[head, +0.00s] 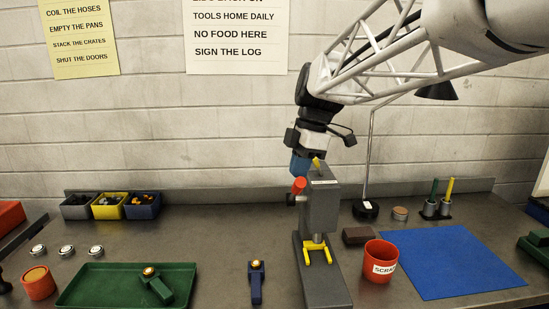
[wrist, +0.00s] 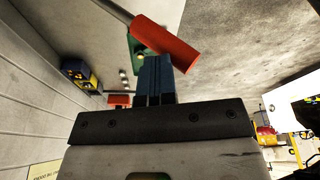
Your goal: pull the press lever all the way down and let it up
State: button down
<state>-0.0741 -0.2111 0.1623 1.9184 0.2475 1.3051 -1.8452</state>
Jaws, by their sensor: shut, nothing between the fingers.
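The grey press (head: 323,205) stands upright on the bench, with a yellow fork (head: 317,252) low on its front. Its lever ends in a red handle (head: 298,186) at the press's upper left, angled upward. My gripper (head: 298,172) has blue fingers, is shut and empty, and points down just above the red handle. In the wrist view the shut fingers (wrist: 155,62) reach the red handle (wrist: 170,47), which lies across by their tips. I cannot tell whether they touch it. The lever's grey rod (wrist: 112,12) runs off to the upper left there.
A red cup (head: 380,262) and a dark block (head: 357,236) stand right of the press, by a blue mat (head: 447,262). A green tray (head: 85,290) and a blue tool (head: 257,284) lie left. Small bins (head: 108,206) line the back. A thin stand (head: 369,160) rises behind right.

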jog(key=s+f+t, duration=0.3)
jog(key=f, duration=0.4)
jog(key=s+f+t, duration=0.3)
jog(key=s+f, duration=0.1)
jog(key=f, duration=0.3)
jog(key=shift+s+n, duration=0.3)
jog(key=shift+n, duration=0.1)
jog(key=shift+f, duration=0.2)
jog(key=shift+r, duration=0.1)
dwell(0.3)
jog(key=a+v, duration=0.1)
jog(key=v, duration=1.3)
jog(key=shift+a+r, duration=0.3)
jog(key=shift+a, duration=0.05)
